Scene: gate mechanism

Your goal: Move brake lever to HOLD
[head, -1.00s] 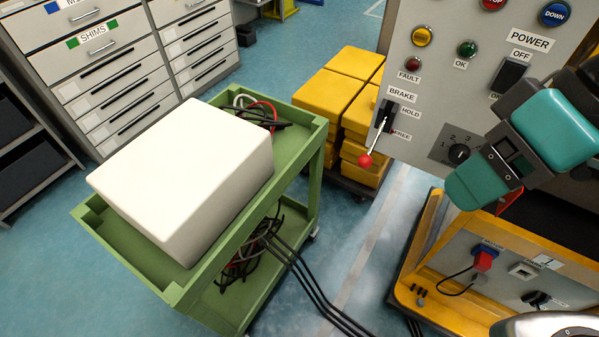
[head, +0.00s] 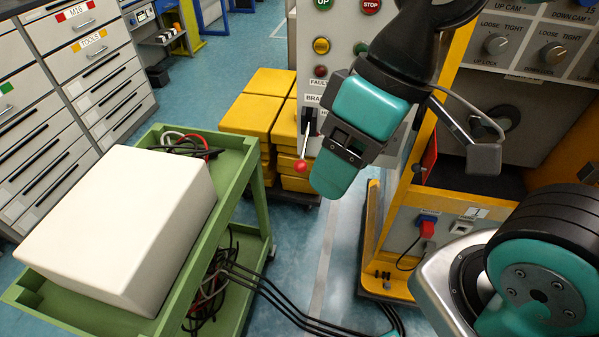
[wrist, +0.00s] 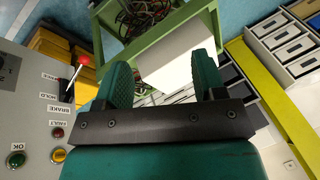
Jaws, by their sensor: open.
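The brake lever (head: 305,147) is a thin shaft with a red ball knob (head: 300,166), on the grey control panel (head: 345,40) under the BRAKE label. It hangs tilted downward, away from the HOLD label and toward the lower mark. In the wrist view the lever's red knob (wrist: 84,60) is to the left of my fingers, with the HOLD label (wrist: 47,95) beside its slot. My gripper (wrist: 163,70) is open and empty, fingers apart. In the head view my gripper (head: 333,176) is just right of the knob and hides part of the panel. I see no contact.
A green cart (head: 240,200) with a white box (head: 115,230) stands at the left. Yellow blocks (head: 262,110) are stacked behind the lever. A yellow-framed machine (head: 372,235) is at the right. Black cables (head: 290,312) run over the floor.

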